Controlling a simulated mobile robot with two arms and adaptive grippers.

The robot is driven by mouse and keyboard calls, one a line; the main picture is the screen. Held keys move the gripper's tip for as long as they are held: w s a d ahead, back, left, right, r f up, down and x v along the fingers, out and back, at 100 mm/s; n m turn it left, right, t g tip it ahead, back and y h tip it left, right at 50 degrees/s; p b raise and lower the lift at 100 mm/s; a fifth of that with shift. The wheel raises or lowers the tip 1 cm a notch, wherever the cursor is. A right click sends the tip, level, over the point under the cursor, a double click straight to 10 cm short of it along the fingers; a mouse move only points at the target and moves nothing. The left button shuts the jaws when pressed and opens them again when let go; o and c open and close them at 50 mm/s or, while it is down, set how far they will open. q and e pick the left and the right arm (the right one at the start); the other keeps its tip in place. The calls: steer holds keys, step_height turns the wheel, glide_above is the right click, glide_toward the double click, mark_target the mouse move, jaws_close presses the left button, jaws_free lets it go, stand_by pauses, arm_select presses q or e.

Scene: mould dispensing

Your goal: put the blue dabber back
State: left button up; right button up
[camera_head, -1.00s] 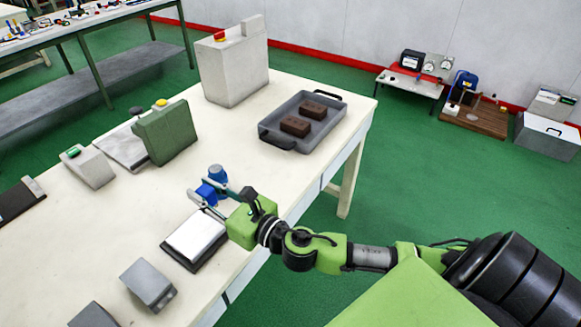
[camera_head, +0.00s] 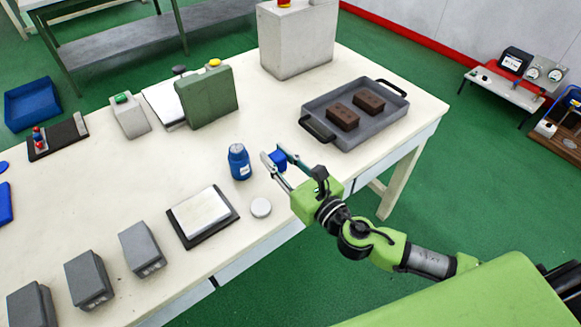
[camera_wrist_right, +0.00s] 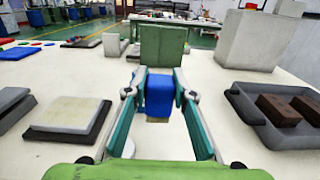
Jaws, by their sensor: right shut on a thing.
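The blue dabber (camera_head: 277,160) is a small blue block between the fingertips of my right gripper (camera_head: 275,163). My right gripper is shut on it, and it also shows in the right wrist view (camera_wrist_right: 159,95), with a pale underside. My left gripper is not in view.
A grey tray (camera_head: 311,128) with two brown blocks stands right of the gripper. A white pad on a black base (camera_head: 203,214) and a white disc (camera_head: 260,207) lie in front. A green box (camera_head: 208,97) stands behind. Several grey boxes (camera_head: 142,248) line the front left.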

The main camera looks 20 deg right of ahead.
steer(key=w+d+f+b, duration=0.1)
steer(key=f, duration=0.1)
steer(key=w+d+f+b, duration=0.2)
steer(key=w+f, duration=0.1)
steer(key=shift+d+f, duration=0.35)
steer(key=f, duration=0.1)
steer(key=f+b, duration=0.2)
steer(key=shift+w+d+f, duration=0.15)
steer(key=shift+w+d, duration=0.2)
steer(key=shift+f, duration=0.3)
steer(key=shift+f+b, duration=0.25)
steer(key=shift+b, duration=0.1)
steer(key=o, duration=1.1)
steer(key=shift+r, duration=0.1)
